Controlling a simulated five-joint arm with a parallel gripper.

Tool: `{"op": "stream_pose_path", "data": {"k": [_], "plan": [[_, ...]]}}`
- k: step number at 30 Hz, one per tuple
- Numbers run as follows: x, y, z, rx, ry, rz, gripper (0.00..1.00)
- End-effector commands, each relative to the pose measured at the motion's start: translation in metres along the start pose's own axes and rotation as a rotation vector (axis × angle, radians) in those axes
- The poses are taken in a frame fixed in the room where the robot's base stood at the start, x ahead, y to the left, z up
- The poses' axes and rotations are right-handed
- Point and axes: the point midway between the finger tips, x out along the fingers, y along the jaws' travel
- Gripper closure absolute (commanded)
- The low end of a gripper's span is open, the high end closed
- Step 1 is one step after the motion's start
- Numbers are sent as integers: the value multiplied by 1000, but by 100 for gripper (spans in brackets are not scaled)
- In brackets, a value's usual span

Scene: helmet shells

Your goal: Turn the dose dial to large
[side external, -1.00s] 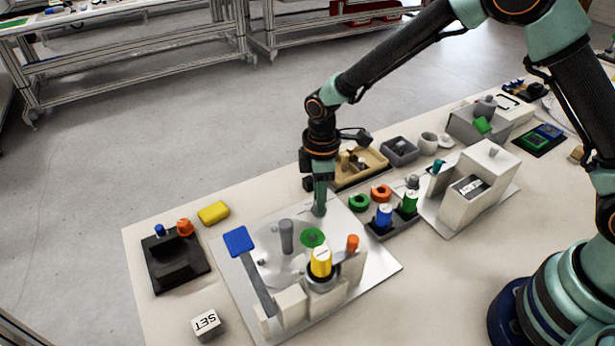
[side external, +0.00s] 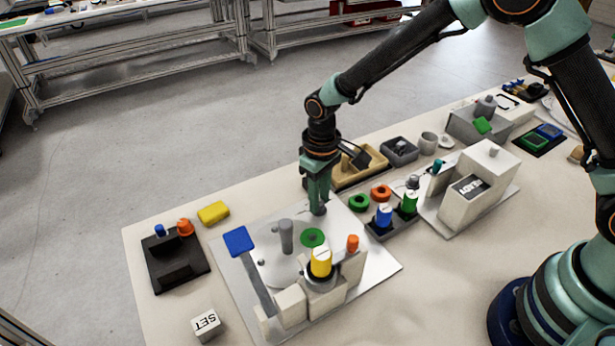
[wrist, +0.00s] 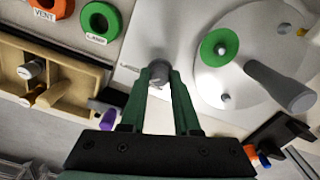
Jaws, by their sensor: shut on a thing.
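The dose dial, a small grey knob (wrist: 159,69), stands at the corner of the silver plate (side external: 378,270). My gripper (wrist: 158,84) is shut on the knob, with one green finger on each side of it. In the side view my gripper (side external: 318,206) points straight down at the plate's far corner and mostly hides the knob. Small lettering (wrist: 128,67) is printed on the plate beside the knob, too blurred to read. I cannot tell which setting the dial points to.
A round disc with a green ring (wrist: 219,46) and a grey post (wrist: 280,86) stands close to my fingers. Loose green (side external: 359,202) and orange (side external: 381,193) rings lie nearby. A tan tray (side external: 375,161) sits behind. A white housing (side external: 487,180) stands to the right.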

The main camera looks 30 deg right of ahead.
Motion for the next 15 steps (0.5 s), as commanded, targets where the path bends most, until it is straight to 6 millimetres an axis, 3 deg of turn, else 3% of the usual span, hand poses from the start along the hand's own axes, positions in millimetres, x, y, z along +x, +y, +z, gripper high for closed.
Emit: {"op": "stream_pose_path", "data": {"k": [15], "plan": [[-1, 0, 0, 91, 1, 0, 100]]}}
